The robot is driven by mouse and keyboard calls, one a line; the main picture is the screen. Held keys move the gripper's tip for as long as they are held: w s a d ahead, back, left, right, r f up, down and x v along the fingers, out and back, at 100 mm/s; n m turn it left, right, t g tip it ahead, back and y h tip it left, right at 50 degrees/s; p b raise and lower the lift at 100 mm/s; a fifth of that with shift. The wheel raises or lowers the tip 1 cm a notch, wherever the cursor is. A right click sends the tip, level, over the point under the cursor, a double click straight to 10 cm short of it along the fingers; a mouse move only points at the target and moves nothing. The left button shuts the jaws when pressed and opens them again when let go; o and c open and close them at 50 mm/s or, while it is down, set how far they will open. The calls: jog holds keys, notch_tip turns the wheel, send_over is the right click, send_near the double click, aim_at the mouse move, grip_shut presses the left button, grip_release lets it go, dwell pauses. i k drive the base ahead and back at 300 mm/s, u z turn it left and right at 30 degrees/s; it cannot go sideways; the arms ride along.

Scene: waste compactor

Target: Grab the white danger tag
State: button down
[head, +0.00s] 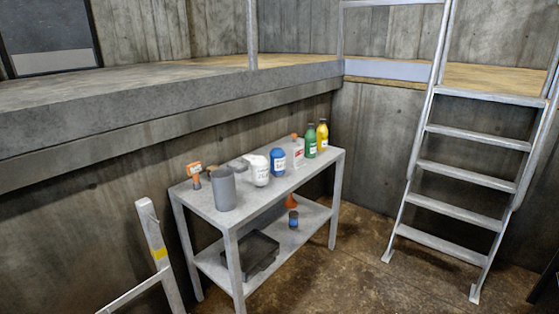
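No plain white danger tag can be made out for certain. A small orange-and-white item (195,170) at the back left of the metal table's top may be a tag, but it is too small to read. It seems to stand at or on a small dark-and-orange object behind the grey cup. My gripper is not in view.
The two-tier metal table (213,212) holds a grey cup (224,189), a white tub (260,171), a blue jar (278,161) and several bottles. A metal ladder (463,170) stands right. A pale frame (150,232) is at lower left. Floor (345,265) between table and ladder is clear.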

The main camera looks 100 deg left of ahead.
aim_at(298, 164)
jog(key=u, duration=2.3)
jog(key=i, duration=2.4)
jog(key=u, duration=0.7)
jog(key=i, duration=0.4)
jog(key=u, duration=0.4)
